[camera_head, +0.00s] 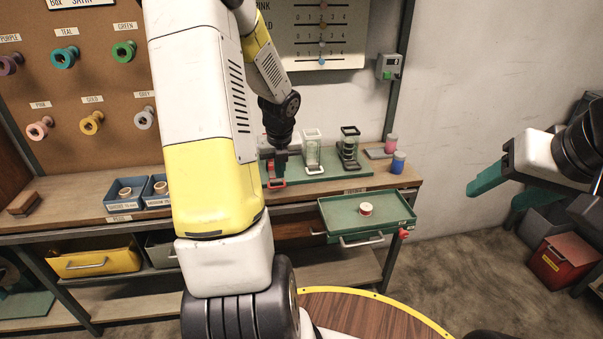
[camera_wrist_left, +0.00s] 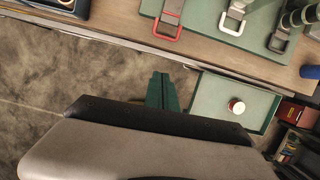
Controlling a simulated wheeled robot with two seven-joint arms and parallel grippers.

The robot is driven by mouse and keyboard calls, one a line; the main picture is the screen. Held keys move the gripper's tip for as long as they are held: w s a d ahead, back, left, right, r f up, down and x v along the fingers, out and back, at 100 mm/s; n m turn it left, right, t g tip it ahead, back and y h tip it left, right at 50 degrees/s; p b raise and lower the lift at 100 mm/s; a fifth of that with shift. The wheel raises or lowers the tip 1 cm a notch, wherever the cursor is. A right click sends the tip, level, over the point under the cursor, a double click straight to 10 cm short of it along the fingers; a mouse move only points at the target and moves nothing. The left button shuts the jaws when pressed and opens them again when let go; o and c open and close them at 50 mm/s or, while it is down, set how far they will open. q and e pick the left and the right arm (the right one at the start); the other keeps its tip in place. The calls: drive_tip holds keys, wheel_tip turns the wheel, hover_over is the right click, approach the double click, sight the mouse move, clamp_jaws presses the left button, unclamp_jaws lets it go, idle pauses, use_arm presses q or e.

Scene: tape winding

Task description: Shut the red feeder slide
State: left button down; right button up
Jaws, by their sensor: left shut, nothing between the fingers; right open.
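The red feeder slide (camera_head: 276,184) shows in the head view as a red loop low at the front of the green feeder board (camera_head: 325,170). Its upper part is partly hidden by my left wrist. In the left wrist view the red loop (camera_wrist_left: 167,29) is near the top, at the bench's front edge. My left gripper (camera_wrist_left: 162,93) is shut and empty; its teal fingers appear below the red loop, apart from it in the picture. In the head view its fingertips are hard to make out. My right gripper (camera_head: 500,190) is open and empty at the right, far from the feeders.
A white feeder (camera_head: 312,150) and a black feeder (camera_head: 350,148) stand right of the red one. A green tray drawer (camera_head: 385,208) with a small spool (camera_head: 366,209) sticks out below. Blue bins (camera_head: 125,193) stand left. Pink and blue bottles (camera_head: 398,163) stand right.

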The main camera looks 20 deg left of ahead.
sight(279, 187)
use_arm(q)
drive_tip(key=x, duration=0.3)
drive_tip(key=w+x, duration=0.1)
drive_tip(key=x, duration=0.3)
drive_tip(key=a+x, duration=0.1)
drive_tip(key=x, duration=0.3)
drive_tip(key=shift+w+a, duration=0.1)
drive_tip(key=shift+w, duration=0.25)
drive_tip(key=shift+w+a+f, duration=0.1)
drive_tip(key=shift+w+a, duration=0.3)
drive_tip(key=shift+w, duration=0.25)
